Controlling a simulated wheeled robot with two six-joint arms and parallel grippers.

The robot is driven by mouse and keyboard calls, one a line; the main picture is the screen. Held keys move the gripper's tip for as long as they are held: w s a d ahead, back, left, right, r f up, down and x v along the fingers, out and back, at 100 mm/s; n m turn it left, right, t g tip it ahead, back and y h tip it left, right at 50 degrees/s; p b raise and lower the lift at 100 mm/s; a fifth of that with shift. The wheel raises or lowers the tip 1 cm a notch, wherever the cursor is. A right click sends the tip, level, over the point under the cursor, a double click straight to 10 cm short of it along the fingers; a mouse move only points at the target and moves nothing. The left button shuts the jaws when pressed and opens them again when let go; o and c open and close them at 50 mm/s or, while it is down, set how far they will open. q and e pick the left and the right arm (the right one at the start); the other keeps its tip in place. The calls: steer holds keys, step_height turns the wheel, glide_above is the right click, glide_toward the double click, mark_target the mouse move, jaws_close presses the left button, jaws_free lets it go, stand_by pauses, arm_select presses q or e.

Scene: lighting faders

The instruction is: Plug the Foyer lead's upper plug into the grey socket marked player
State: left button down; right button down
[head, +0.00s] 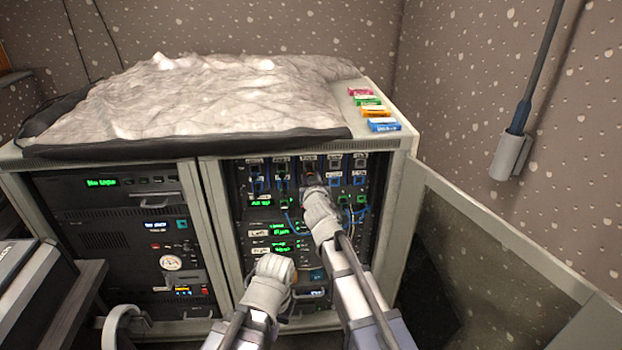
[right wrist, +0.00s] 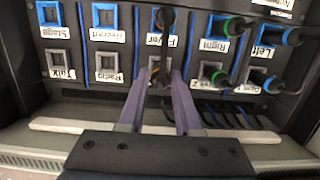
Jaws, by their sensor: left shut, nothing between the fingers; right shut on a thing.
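In the right wrist view, upside down, my right gripper (right wrist: 162,78) is shut on a dark plug (right wrist: 158,73) at the middle grey socket, under the "Foyer" label (right wrist: 164,40). The fingers hide much of it; I cannot tell how far it is seated. Another dark plug (right wrist: 163,18) of this column is in its coloured socket. In the head view the right gripper (head: 312,190) covers the middle of the socket panel. Empty grey sockets (right wrist: 105,64) and (right wrist: 60,62) show to the left; I cannot surely read "player". My left gripper (head: 292,270) is shut and empty, low before the rack.
Green-banded plugs (right wrist: 222,77) and other leads crowd the right of the wrist view. The rack (head: 208,200) has a grey cover (head: 200,95) and coloured blocks (head: 375,112) on top. An open glass door (head: 480,260) stands at the right.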

steer(key=shift+w+r, duration=0.1)
steer(key=shift+w, duration=1.05)
stand_by(0.7)
steer(key=c, duration=0.5)
jaws_free()
